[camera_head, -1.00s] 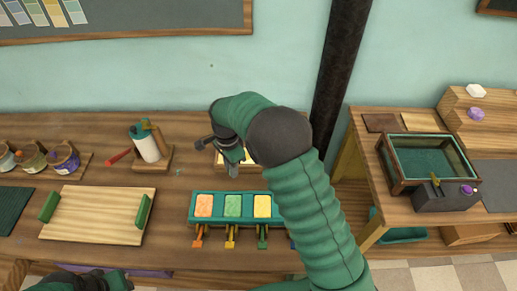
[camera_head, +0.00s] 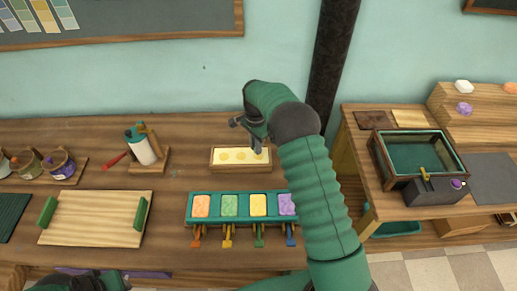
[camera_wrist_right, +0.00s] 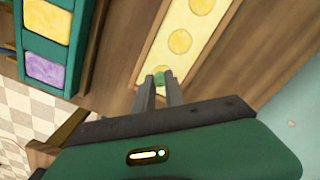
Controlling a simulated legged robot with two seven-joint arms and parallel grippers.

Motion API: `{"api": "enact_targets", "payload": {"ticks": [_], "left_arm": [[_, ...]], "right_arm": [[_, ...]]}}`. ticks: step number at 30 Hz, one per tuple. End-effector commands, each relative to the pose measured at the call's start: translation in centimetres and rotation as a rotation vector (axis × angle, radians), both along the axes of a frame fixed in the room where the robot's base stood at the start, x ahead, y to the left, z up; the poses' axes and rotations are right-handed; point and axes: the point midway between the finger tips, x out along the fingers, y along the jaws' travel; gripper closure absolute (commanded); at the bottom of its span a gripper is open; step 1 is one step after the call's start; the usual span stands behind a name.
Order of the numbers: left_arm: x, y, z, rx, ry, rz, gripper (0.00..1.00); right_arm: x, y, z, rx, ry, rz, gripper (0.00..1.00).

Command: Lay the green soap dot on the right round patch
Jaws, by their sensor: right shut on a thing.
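The cream panel in a wooden tray (camera_head: 240,168) bears round yellow patches in a row. The left patch (camera_head: 223,156) and middle patch (camera_head: 239,155) show in the head view; my right gripper (camera_head: 257,148) covers most of the right one. In the right wrist view the right gripper (camera_wrist_right: 156,79) is shut on a small green soap dot (camera_wrist_right: 159,77), seen at its fingertips over the end patch. Whether the dot touches the panel I cannot tell. My left gripper (camera_head: 92,281) is partly in view at the bottom left, its jaws unclear.
A green rack (camera_head: 243,220) with coloured soap blocks and small levers stands in front of the tray. A wooden board (camera_head: 95,218) with green handles and a roller stand (camera_head: 147,150) are at left. A side table with a glass tank (camera_head: 418,153) is at right.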

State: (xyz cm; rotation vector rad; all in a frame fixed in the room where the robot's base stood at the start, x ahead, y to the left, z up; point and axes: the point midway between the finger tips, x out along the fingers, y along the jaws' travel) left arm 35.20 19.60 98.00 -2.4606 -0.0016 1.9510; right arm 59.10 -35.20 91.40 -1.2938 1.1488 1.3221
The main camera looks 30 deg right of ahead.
Motion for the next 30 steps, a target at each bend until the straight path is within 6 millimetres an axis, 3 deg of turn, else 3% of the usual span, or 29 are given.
{"api": "enact_targets", "payload": {"ticks": [5,10,18,19,24,30], "left_arm": [[0.0,0.0,0.4,0.000,0.000,0.000,0.64],[0.0,0.0,1.0,0.000,0.000,0.000,0.64],[0.0,0.0,0.8,0.000,0.000,0.000,0.64],[0.0,0.0,0.8,0.000,0.000,0.000,0.64],[0.0,0.0,0.8,0.000,0.000,0.000,0.64],[0.0,0.0,0.8,0.000,0.000,0.000,0.64]], "right_arm": [[0.4,-1.7,-0.1,0.000,-0.001,-0.003,1.00],[0.3,-1.4,-3.3,0.002,0.002,0.000,1.00],[0.3,-1.3,-3.8,0.000,0.000,0.000,1.00],[0.3,-1.3,-3.8,0.000,-0.001,0.000,0.84],[0.3,-1.3,-3.8,0.000,0.000,0.000,0.63],[0.3,-1.3,-3.8,0.000,0.000,0.000,0.63]]}}
